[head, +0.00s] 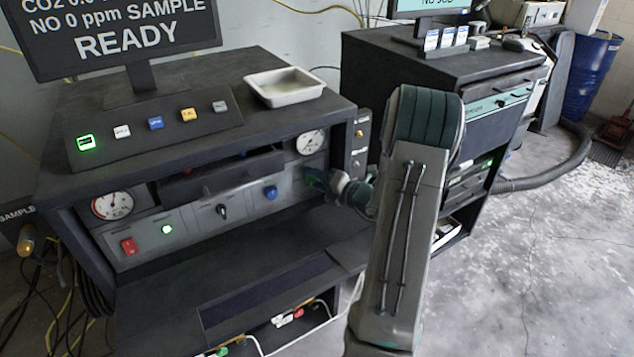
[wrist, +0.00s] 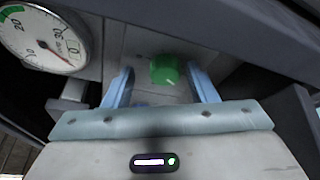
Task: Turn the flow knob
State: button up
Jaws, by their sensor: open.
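A green knob (wrist: 165,70) with a pale pointer mark sits on the grey panel in the wrist view. It shows between the two blue fingers of my open gripper (wrist: 156,78), nearer the right finger. I cannot tell whether either finger touches it. No label can be read on it. In the head view my gripper (head: 318,181) is at the right end of the instrument panel, below the right gauge (head: 310,142). My gripper and wrist largely hide the knob there. The gauge also shows at upper left in the wrist view (wrist: 45,38).
The panel also carries a blue knob (head: 270,192), a black selector (head: 222,211), a red switch (head: 128,246) and a left gauge (head: 112,205). A dark drawer (head: 222,176) juts out above them. A white tray (head: 284,86) is on top. Cabinet edges are close around my gripper.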

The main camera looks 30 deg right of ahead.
jog(key=s+d+r, duration=0.7)
jog(key=s+r, duration=0.2)
jog(key=r, duration=0.1)
jog(key=shift+s+r, duration=0.15)
